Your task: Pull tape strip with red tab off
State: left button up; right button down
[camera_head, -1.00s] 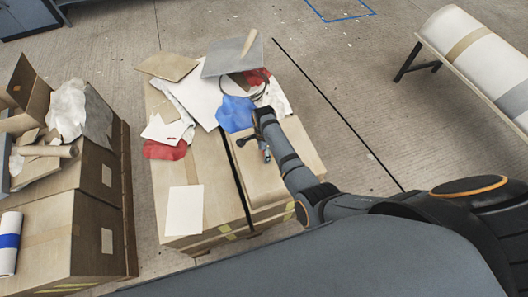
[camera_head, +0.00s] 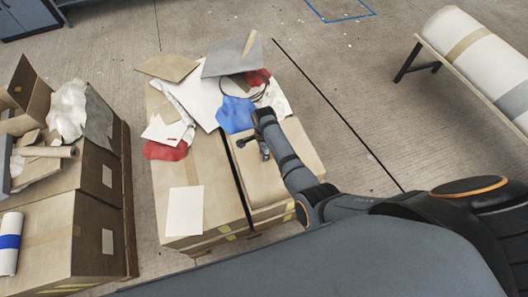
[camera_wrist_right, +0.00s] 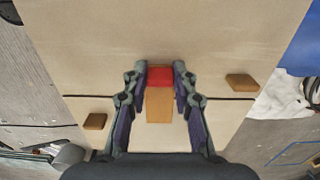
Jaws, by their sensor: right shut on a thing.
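In the right wrist view a tan tape strip (camera_wrist_right: 159,104) with a red tab (camera_wrist_right: 160,76) at its far end lies along a cardboard box top (camera_wrist_right: 100,40). My right gripper (camera_wrist_right: 159,72) has one finger on each side of the red tab and is shut on it. In the head view my right gripper (camera_head: 255,148) is low over the right half of the box pair; the strip is mostly hidden there by my arm. My left gripper is not in view.
Sheets, a blue cloth (camera_head: 235,114) and red cloths (camera_head: 165,151) lie on the boxes beyond and left of my gripper. More boxes with scraps (camera_head: 90,200) stand at the left. A rack with rolls (camera_head: 470,50) stands at the right. Floor between is clear.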

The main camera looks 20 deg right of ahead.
jog(key=shift+r, duration=0.4)
jog(key=shift+r+p, duration=0.25)
jog(key=shift+p, duration=0.35)
notch_tip(320, 180, up, 10)
jog(key=p, duration=1)
jog(key=shift+p, duration=0.4)
